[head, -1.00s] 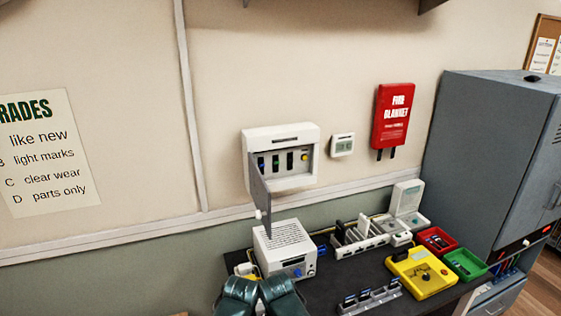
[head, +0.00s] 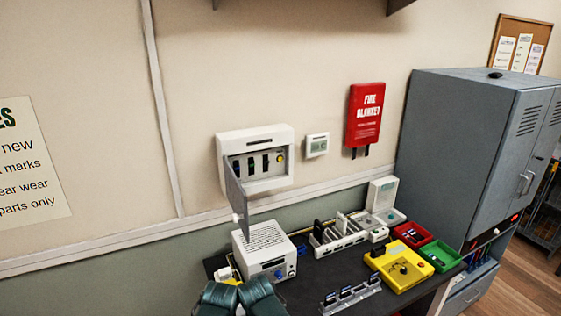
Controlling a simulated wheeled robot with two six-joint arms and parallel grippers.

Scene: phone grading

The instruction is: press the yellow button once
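The yellow button (head: 280,157) is a small round knob at the right end of a row inside a white wall box (head: 256,134). The box's grey door (head: 236,195) stands open at its left side. Dark switches with blue and green parts sit in the same row, left of the button. Nothing covers the button.
A grey cabinet (head: 450,150) stands at right. Dark green shapes (head: 238,298) sit at the bottom edge.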

